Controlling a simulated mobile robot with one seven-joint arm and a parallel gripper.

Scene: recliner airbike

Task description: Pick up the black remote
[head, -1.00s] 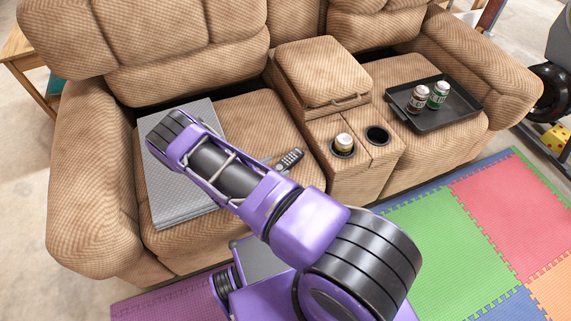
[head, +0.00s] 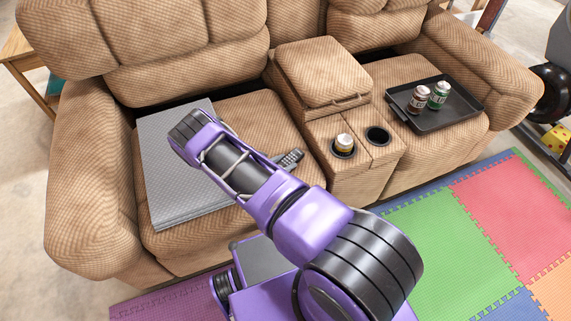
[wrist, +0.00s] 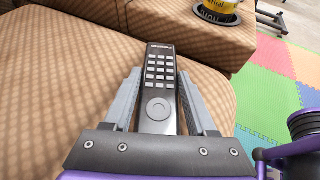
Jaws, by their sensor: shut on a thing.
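The black remote (wrist: 160,85) lies lengthwise between the two grey fingers of my gripper (wrist: 160,90) in the wrist view, its keypad facing up. The fingers are closed against its sides. In the head view, the far end of the remote (head: 291,158) shows just beyond my arm, over the left seat cushion.
A grey flat case (head: 165,150) lies on the left seat. The console (head: 340,180) to the right has two cup holders, one with a can (head: 344,143). A black tray (head: 450,112) with two cans sits on the right seat. Foam mats (head: 440,230) cover the floor.

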